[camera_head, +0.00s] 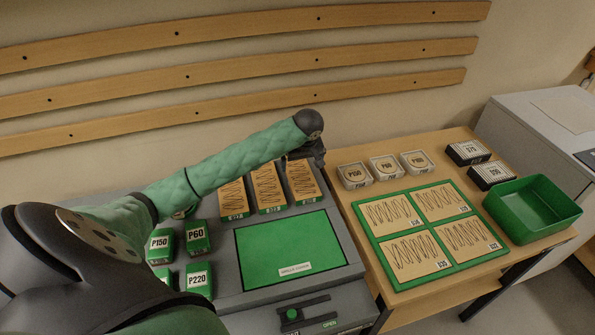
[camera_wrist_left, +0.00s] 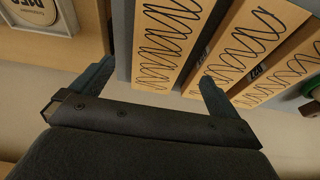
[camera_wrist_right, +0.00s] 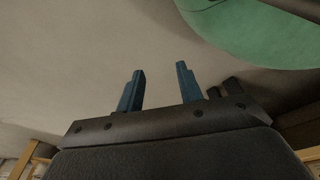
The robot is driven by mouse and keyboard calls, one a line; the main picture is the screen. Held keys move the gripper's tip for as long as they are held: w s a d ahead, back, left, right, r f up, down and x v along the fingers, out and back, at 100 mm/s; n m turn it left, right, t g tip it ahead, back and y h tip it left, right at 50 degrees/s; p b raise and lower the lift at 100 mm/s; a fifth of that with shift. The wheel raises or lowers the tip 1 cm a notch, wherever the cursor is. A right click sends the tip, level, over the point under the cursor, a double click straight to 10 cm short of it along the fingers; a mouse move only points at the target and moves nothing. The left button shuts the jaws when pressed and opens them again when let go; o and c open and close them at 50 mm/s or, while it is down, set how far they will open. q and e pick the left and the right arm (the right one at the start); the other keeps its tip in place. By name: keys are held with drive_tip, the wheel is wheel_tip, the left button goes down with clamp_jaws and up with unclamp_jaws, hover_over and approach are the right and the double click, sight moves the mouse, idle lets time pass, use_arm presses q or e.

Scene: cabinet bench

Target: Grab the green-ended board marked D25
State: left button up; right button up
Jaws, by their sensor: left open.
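Three wooden boards with squiggle marks and green labelled ends stand side by side in the grey bench: left board (camera_head: 233,195), middle board (camera_head: 267,187) and right board (camera_head: 301,182). My left gripper (camera_head: 305,160) is at the far end of the right board. In the left wrist view its open fingers (camera_wrist_left: 158,75) lie on either side of that board (camera_wrist_left: 165,45), with nothing visibly held. My right gripper (camera_wrist_right: 160,72) is open and empty, and shows only in the right wrist view.
A green mat (camera_head: 433,235) with several squiggle-marked boards lies on the wooden table, beside a green bin (camera_head: 536,208). Disc boxes (camera_head: 385,168) and black boxes (camera_head: 490,175) stand behind. Green boxes (camera_head: 198,236) stand left of the bare green panel (camera_head: 285,250). Wall slats are behind.

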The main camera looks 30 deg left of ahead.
sight(300, 175)
use_arm(q)
drive_tip(key=shift+f, duration=0.2)
drive_tip(key=shift+w+a+f+p, duration=0.1)
drive_tip(key=shift+f+p, duration=0.1)
drive_tip(key=shift+f, duration=0.15)
drive_tip(key=shift+w+a+f+p, duration=0.1)
drive_tip(key=shift+f+p, duration=0.1)
drive_tip(key=shift+f, duration=0.15)
drive_tip(key=p+x, duration=0.3)
drive_tip(key=x, duration=0.1)
drive_tip(key=shift+s+f, duration=0.1)
drive_tip(key=shift+f, duration=0.05)
drive_tip(key=shift+a+f, duration=0.1)
drive_tip(key=shift+f, duration=0.3)
use_arm(e)
drive_tip(key=s+d+f, duration=0.1)
drive_tip(key=s+d, duration=0.1)
drive_tip(key=s, duration=0.7)
drive_tip(key=shift+s+g, duration=0.3)
drive_tip(key=shift+g, duration=0.1)
use_arm(q)
drive_tip(key=shift+r, duration=0.1)
drive_tip(key=shift+c, duration=1.3)
drive_tip(key=c, duration=0.7)
drive_tip(key=shift+c, duration=0.7)
use_arm(e)
drive_tip(key=shift+a, duration=0.1)
